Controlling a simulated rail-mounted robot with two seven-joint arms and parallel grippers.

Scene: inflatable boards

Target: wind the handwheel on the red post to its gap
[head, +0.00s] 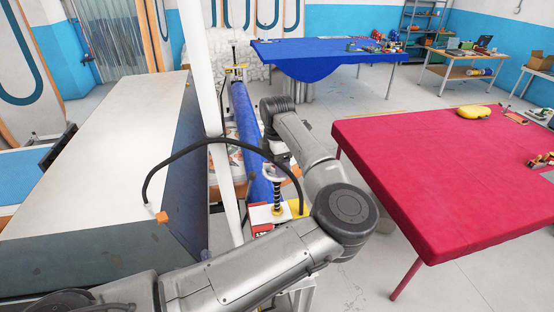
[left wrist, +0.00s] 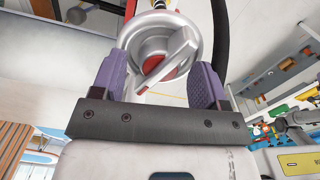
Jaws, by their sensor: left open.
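A silver handwheel (left wrist: 147,42) with a red hub and a slanted bar across it fills the middle of the left wrist view. My left gripper (left wrist: 160,68) is open, with one purple finger at each side of the wheel's lower part; I cannot tell whether they touch it. In the head view, a pale wheel (head: 272,171) sits on a dark threaded or sprung post above a red and white base (head: 261,229). My left gripper's fingers are mostly hidden there behind the wrist and wheel. The gap is not clear to see. My right gripper is not in view.
A blue roll (head: 246,125) runs back from the post. A white-topped bench (head: 95,140) stands on the left, and a white pole (head: 204,70) rises beside it. A black hose (head: 185,151) arches near my arm. A red-covered table (head: 440,165) stands on the right.

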